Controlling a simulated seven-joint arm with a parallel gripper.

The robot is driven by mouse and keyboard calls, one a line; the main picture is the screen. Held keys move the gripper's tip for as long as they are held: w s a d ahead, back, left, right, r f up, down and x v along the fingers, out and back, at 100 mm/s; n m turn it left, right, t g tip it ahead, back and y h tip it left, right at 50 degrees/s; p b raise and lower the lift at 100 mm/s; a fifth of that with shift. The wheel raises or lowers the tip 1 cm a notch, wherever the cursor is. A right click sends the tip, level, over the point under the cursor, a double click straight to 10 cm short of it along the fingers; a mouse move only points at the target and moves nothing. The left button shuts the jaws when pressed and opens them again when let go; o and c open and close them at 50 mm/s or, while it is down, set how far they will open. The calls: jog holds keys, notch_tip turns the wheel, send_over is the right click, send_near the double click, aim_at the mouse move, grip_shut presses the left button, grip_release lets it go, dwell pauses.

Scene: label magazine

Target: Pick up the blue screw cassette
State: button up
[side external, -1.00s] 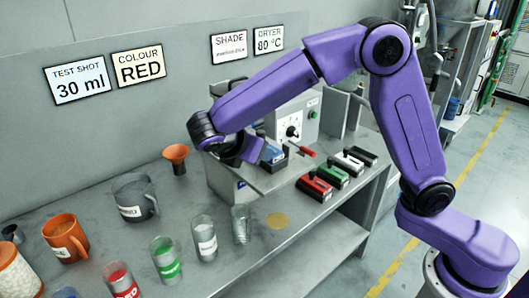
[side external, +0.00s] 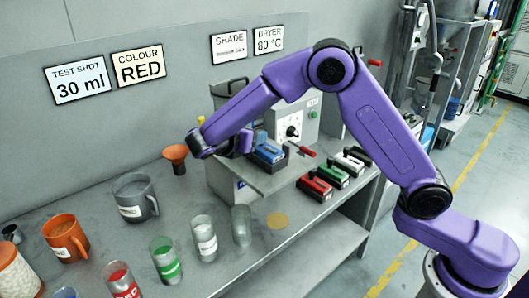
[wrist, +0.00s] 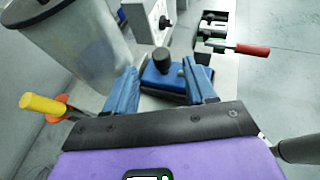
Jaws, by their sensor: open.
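The blue cassette (side external: 268,150) sits on the raised grey shelf of the machine, in a dark seat. In the wrist view the blue cassette (wrist: 160,78) has a black knob on top and lies ahead, between the lines of the two fingers. My gripper (side external: 254,139) is beside the cassette on its left in the side view, a little short of it. In the wrist view my gripper (wrist: 160,68) is open, its two blue fingers apart with nothing clamped. The cassette's lower part is partly hidden.
Red (side external: 314,186), green (side external: 333,175) and white (side external: 346,162) cassettes stand right of the shelf. A red-handled lever (side external: 303,151) projects beside the blue one. A clear hopper (wrist: 85,45) and yellow-tipped handle (wrist: 42,104) are close on the left. Cups and beakers stand front left.

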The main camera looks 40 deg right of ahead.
aim_at(265, 147)
jog(key=shift+x, duration=3.95)
grip_shut()
jog(key=shift+r, duration=0.1)
